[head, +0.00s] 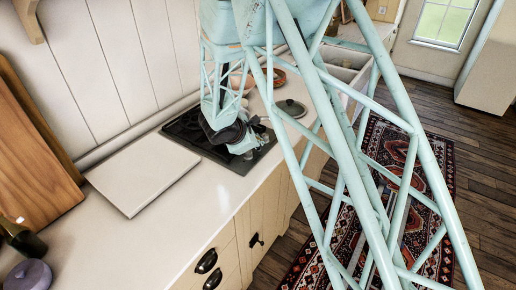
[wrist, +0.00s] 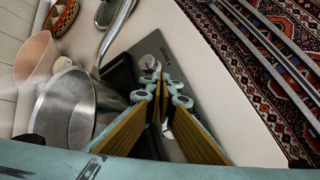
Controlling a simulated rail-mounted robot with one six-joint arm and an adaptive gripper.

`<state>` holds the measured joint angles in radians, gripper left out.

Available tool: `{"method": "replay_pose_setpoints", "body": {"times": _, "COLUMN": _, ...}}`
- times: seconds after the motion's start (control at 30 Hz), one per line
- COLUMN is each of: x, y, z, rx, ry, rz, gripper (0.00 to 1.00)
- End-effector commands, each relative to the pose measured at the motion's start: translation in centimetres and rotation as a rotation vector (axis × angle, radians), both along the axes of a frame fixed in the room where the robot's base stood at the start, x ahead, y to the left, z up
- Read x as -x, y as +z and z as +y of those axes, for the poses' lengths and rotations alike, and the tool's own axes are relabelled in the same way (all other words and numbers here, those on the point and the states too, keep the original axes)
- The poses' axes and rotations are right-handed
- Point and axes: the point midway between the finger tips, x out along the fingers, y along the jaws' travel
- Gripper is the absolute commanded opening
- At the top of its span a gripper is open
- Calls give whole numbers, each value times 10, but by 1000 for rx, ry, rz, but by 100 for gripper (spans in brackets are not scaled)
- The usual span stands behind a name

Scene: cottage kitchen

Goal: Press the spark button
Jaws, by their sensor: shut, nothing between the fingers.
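The dark hob (head: 190,130) is set into the pale counter, partly hidden behind my arm in the head view. In the wrist view its grey control strip (wrist: 190,68) runs beyond my fingertips, with small dark markings. A rounded grey knob-like part (wrist: 148,47) shows just past the fingers. I cannot make out the spark button; it may be hidden by my fingers. My gripper (wrist: 161,84) is shut and empty, its tips low over the strip. I cannot tell whether they touch it. In the head view my gripper (head: 241,146) is over the hob's front right part.
A metal pot (wrist: 64,112) is close left of my fingers. A pink bowl (wrist: 35,60) and a patterned bowl (wrist: 62,17) stand beyond. A dark round lid (head: 291,108) lies right of the hob. A white board (head: 143,170) lies left; the front counter is clear.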

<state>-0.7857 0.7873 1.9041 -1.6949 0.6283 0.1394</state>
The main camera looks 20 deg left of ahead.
Motion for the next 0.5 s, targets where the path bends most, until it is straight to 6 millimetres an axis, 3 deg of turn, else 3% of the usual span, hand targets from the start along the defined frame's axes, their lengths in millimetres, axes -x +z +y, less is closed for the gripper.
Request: {"method": "replay_pose_setpoints", "body": {"times": 0.5, "x": 0, "y": -5, "z": 0, "rx": -1, "ry": -1, "rz": 0, "gripper": 0}}
